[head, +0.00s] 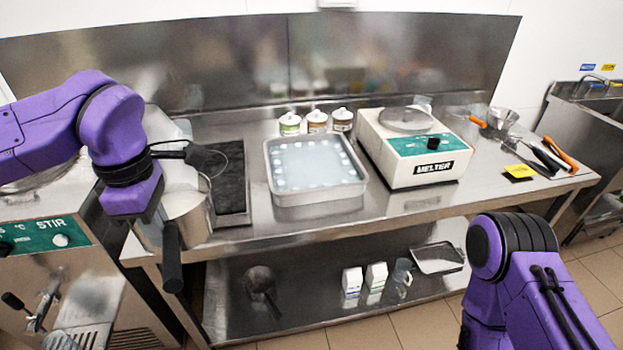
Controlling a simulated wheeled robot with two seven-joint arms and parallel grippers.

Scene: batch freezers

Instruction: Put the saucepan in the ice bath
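The saucepan (197,222) is a silver pot with a black handle pointing toward me, at the left end of the steel table. Its inside looks pale. My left gripper (152,212) is right at the pan's near left side, by the root of the handle. Its fingers are mostly hidden by my wrist, so I cannot tell whether they grip the pan. I also cannot tell whether the pan rests on the table. The ice bath (318,194) is a rectangular metal tray with bluish water and ice cubes, mid-table. My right arm is at lower right; its gripper is out of view.
A black plate (231,185) lies between saucepan and ice bath. Several lidded jars (317,121) stand behind the bath. A white melter (415,150) stands right of it. Utensils (545,155) lie at far right. A stirring machine (45,238) stands at left.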

